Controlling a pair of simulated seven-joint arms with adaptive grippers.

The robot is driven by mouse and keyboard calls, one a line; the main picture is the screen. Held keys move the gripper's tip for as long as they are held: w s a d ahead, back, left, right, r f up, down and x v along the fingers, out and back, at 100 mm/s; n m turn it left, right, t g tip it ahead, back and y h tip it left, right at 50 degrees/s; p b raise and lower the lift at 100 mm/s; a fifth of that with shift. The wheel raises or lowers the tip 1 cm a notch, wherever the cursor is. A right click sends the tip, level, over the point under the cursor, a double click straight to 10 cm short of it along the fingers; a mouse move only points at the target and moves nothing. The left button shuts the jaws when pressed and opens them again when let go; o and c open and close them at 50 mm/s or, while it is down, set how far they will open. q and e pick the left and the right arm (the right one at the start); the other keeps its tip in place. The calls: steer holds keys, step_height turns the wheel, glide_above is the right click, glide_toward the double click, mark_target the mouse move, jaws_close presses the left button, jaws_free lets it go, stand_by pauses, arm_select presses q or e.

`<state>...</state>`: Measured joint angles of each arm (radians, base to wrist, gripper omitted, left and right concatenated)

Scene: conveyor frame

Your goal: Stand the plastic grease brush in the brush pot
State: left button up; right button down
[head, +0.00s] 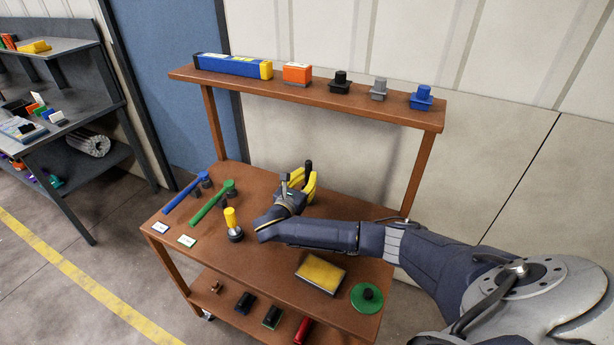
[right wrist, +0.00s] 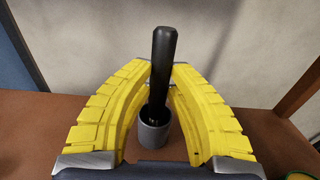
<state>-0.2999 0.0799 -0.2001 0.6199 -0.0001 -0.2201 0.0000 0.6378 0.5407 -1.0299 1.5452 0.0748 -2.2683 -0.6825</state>
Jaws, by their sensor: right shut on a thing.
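My right gripper (head: 302,182) is over the back of the brown cart's worktop, its yellow fingers shut on an upright black handle, which I take to be the plastic grease brush (head: 308,166). In the right wrist view the brush (right wrist: 164,60) stands between the curved fingers (right wrist: 172,85), leaning slightly. Its lower end meets the mouth of a small grey cup, which looks like the brush pot (right wrist: 154,138). I cannot tell whether it rests on the bottom. The pot is hidden behind my gripper in the head view. My left gripper is not in view.
Left on the worktop (head: 262,262) lie a blue tool (head: 182,197), a green tool (head: 210,203) and two white cards. A yellow-topped piece (head: 231,217) stands near my forearm. A yellow pad (head: 321,274) and green disc (head: 367,297) lie at right. A loaded shelf (head: 310,97) spans above.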

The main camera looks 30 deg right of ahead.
steer(key=c, duration=1.3)
jaws_free()
steer(key=v, duration=1.2)
steer(key=shift+f, duration=0.1)
